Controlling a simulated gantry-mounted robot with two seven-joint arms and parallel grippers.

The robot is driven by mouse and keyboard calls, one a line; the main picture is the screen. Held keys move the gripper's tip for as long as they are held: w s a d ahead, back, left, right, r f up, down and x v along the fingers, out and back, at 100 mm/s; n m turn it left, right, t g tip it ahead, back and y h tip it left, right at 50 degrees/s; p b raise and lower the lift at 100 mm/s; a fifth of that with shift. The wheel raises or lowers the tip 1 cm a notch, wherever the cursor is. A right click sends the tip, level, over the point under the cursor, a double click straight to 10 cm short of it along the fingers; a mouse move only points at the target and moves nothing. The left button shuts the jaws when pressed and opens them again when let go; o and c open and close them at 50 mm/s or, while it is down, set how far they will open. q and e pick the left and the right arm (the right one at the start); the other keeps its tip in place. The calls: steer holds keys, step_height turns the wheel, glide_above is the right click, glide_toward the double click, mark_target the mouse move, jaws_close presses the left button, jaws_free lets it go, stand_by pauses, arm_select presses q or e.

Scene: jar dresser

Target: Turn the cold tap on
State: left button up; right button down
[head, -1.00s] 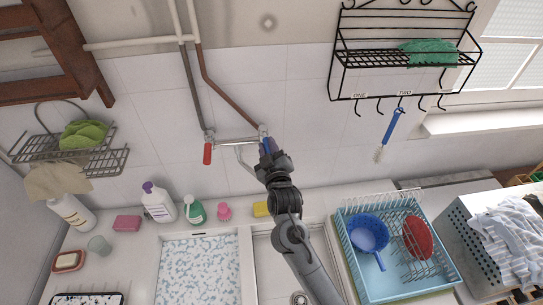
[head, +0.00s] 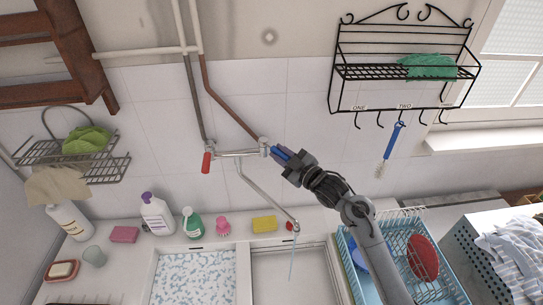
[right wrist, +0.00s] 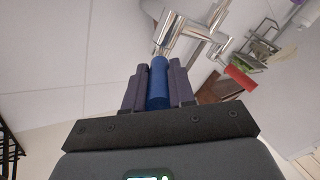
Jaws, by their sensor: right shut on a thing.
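The wall tap has a red handle (head: 206,162) on its left, hanging down, and a blue cold handle (head: 278,152) on its right. The blue handle points right and slightly down. My right gripper (head: 285,155) is shut on it. In the right wrist view the blue handle (right wrist: 158,84) lies between the two dark fingers (right wrist: 158,92), with the chrome tap body (right wrist: 185,35) beyond. The spout (head: 268,199) slants down right over the sink, and a thin pale-blue stream (head: 291,260) runs below its end. My left gripper is not in view.
A yellow sponge (head: 264,224), pink brush (head: 223,227) and bottles (head: 157,214) stand along the sink's back ledge. A blue dish rack (head: 447,285) is beneath my right arm. A black wire shelf (head: 400,72) with hooks hangs at upper right. The tiled wall around the tap is clear.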

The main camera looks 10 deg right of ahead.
stand_by(0.3)
steer(key=c, duration=0.9)
jaws_free()
steer(key=shift+c, duration=0.2)
steer(key=b+v, duration=0.2)
steer(key=v, duration=0.8)
steer(key=shift+s+d+b, duration=0.2)
steer(key=shift+s+b, duration=0.15)
steer(key=shift+b, duration=0.05)
